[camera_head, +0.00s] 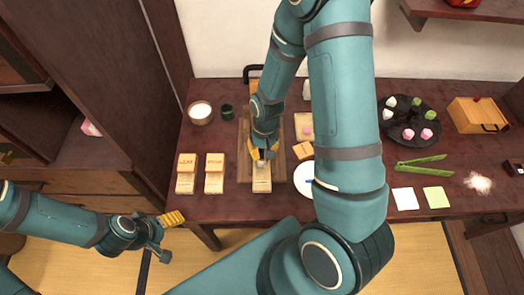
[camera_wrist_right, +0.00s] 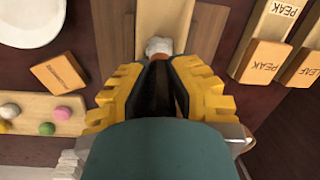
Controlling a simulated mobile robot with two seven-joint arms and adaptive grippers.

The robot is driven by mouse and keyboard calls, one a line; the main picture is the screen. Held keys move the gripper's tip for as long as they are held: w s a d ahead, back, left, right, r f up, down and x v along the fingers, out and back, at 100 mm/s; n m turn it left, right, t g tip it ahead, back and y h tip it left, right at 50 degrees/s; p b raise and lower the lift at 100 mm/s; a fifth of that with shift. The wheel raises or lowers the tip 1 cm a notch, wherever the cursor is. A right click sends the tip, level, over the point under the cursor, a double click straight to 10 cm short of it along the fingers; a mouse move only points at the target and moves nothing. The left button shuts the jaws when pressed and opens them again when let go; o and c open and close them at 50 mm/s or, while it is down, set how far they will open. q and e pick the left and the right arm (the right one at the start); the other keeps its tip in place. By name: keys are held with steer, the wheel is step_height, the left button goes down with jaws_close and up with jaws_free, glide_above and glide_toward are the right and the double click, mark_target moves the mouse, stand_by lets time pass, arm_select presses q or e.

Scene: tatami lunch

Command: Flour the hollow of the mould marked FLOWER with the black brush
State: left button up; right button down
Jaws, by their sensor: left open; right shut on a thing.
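My right gripper (camera_head: 262,153) is shut on the black brush (camera_wrist_right: 153,92), whose white tip (camera_wrist_right: 158,46) points at a pale wooden mould (camera_head: 262,184). This mould lies in a brown wooden tray (camera_head: 244,165); it also shows in the right wrist view (camera_wrist_right: 165,15). Its marking is too small to read, and the gripper and brush hide part of it, including any hollow. I cannot tell whether the bristles touch it. My left gripper (camera_head: 168,236) is open and empty, in front of the table's front edge.
Blocks marked LEAF (camera_head: 187,162) and PEAK (camera_head: 215,162) stand left of the tray. A small block (camera_head: 303,150) and a white plate (camera_head: 303,178) lie to the right. A bowl of white powder (camera_head: 200,112) and a dark cup (camera_head: 227,111) stand at the back left.

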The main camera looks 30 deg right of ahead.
steer(key=shift+s+a, duration=0.2)
steer(key=shift+s, duration=0.1)
steer(key=shift+d, duration=0.25)
steer(key=shift+w+a, duration=0.25)
steer(key=shift+a, duration=0.05)
stand_by(0.3)
steer(key=shift+w+d, duration=0.1)
steer(key=shift+d, duration=0.15)
steer(key=shift+s+a, duration=0.2)
steer(key=shift+s, duration=0.15)
stand_by(0.3)
steer(key=shift+w+d, duration=0.1)
steer(key=shift+w, duration=0.05)
stand_by(0.5)
